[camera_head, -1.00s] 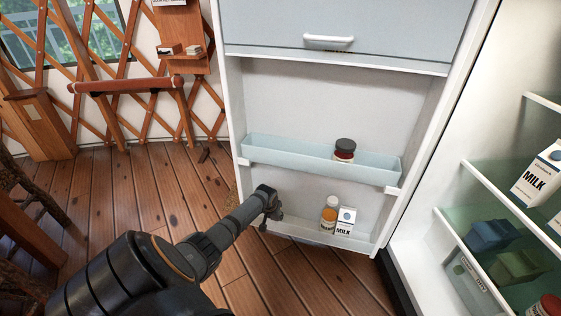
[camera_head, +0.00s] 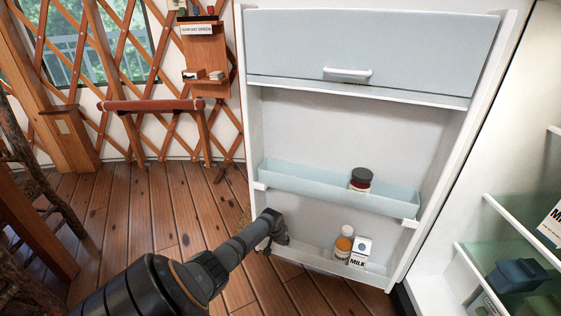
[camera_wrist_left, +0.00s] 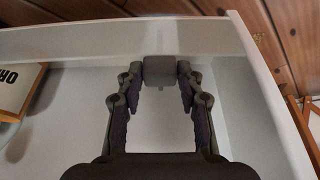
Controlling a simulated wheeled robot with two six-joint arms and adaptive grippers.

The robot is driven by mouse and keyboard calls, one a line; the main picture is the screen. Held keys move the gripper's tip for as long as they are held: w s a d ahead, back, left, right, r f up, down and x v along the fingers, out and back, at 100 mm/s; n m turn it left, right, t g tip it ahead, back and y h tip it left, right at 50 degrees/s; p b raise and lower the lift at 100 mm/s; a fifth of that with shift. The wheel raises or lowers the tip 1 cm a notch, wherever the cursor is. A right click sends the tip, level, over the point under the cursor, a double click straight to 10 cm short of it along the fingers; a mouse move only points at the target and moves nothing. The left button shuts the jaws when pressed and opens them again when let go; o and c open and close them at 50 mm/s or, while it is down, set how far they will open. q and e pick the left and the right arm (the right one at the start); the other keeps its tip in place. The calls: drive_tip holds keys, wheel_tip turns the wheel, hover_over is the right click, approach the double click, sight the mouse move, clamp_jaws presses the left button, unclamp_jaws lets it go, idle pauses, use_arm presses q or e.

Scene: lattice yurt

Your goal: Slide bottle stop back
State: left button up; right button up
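The bottle stop, a small grey block (camera_wrist_left: 160,70), sits on the front rail (camera_wrist_left: 90,45) of the lower door shelf. In the wrist view it lies between the fingertips of my left gripper (camera_wrist_left: 160,75), one on each side; I cannot tell whether they press on it. In the head view my left gripper (camera_head: 272,238) is at the left end of the lower shelf (camera_head: 315,261) and hides the stop. An orange-labelled bottle with a white cap (camera_head: 343,244) stands on that shelf beside a milk carton (camera_head: 360,253). My right gripper is not in view.
The open fridge door (camera_head: 350,118) has a blue upper bin (camera_head: 300,181) holding a dark-lidded jar (camera_head: 360,180). The fridge interior is at right, with a blue container (camera_head: 518,275). Plank floor (camera_head: 150,215) is open at left; a wooden stand (camera_head: 207,60) is by the lattice wall.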

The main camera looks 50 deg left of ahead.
use_arm(q)
drive_tip(key=o, duration=0.3)
drive_tip(key=v, duration=1.2)
drive_tip(key=shift+s, duration=0.1)
